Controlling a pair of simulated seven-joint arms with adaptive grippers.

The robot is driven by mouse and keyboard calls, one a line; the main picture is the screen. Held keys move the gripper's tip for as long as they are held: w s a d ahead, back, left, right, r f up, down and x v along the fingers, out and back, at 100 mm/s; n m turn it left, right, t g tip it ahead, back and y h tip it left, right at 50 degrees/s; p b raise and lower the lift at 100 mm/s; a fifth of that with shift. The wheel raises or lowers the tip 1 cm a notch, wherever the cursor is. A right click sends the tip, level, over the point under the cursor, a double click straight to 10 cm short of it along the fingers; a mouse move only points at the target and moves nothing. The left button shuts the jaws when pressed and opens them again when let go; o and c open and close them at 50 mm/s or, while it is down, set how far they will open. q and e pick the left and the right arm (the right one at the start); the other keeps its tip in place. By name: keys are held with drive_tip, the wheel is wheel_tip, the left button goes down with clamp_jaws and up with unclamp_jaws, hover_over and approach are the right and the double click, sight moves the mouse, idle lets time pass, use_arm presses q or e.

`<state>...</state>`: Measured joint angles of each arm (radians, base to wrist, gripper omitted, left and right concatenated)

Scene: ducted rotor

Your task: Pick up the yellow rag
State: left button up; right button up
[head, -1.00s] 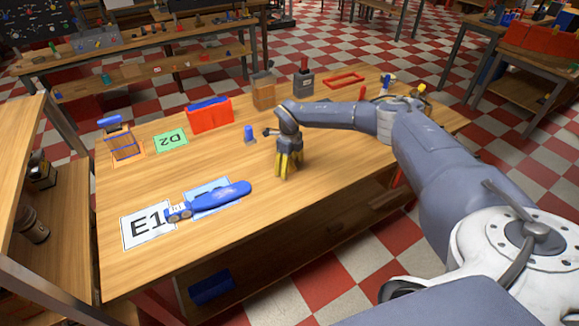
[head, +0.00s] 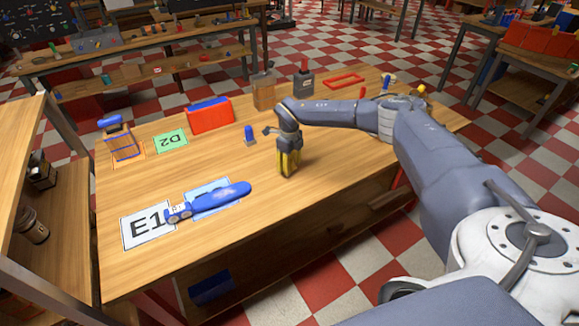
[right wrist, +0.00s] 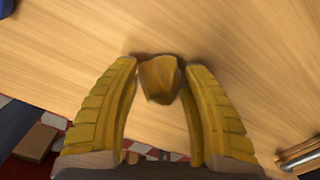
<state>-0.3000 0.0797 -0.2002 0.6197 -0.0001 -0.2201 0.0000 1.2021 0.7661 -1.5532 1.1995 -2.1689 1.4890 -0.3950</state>
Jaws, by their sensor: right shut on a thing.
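The yellow rag (right wrist: 159,79) shows in the right wrist view as a small crumpled yellow-brown bundle between the fingertips. My right gripper (head: 288,172) points down at the table's middle, with its yellow fingers drawn together. In the right wrist view my right gripper (right wrist: 159,68) is shut on the rag, one finger on each side. In the head view I cannot make the rag out from the yellow fingers. The fingertips are at or just above the wooden tabletop (head: 330,165); the exact gap is unclear. My left gripper is not in view.
A blue tool (head: 222,195) lies left of the gripper, by the E1 card (head: 147,226). A small blue item (head: 249,135), a red bin (head: 210,117) and a green D2 card (head: 171,141) are behind it. The tabletop around the gripper is mostly clear.

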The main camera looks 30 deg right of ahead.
wheel_tip(320, 180, up, 19)
drive_tip(key=shift+r, duration=0.1)
idle(0.4)
drive_tip(key=o, duration=0.5)
clamp_jaws()
